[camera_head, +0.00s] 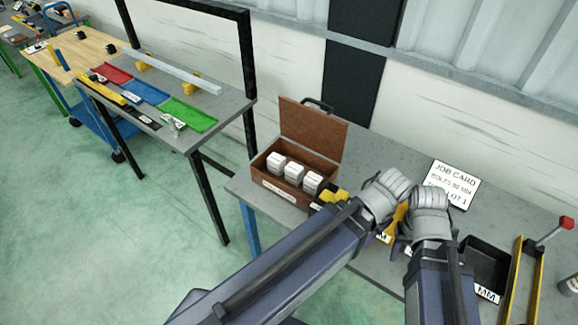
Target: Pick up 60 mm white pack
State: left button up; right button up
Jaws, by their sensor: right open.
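Three white packs stand in a row inside an open brown box (328,146) on the grey bench: a left pack (276,162), a middle pack (294,171) and a right pack (312,182). Their print is too small to read, so I cannot tell which is the 60 mm one. My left gripper (386,194) is over the bench, right of the box and apart from the packs; its jaws are not clear. My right gripper (431,212) is open beside it, further from the box. No pack shows in either gripper.
The box lid stands raised at its back. A job card (453,184) lies behind my grippers. A black tray (487,257) and a yellow frame with a red-ended handle (527,280) are at right. Yellow parts (329,197) lie near the box, partly hidden by my arm.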

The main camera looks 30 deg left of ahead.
aim_at(276, 163)
jog(key=k+l, duration=0.2)
jog(key=k, duration=0.3)
jog(key=k+l+z, duration=0.15)
jog(key=k, duration=0.3)
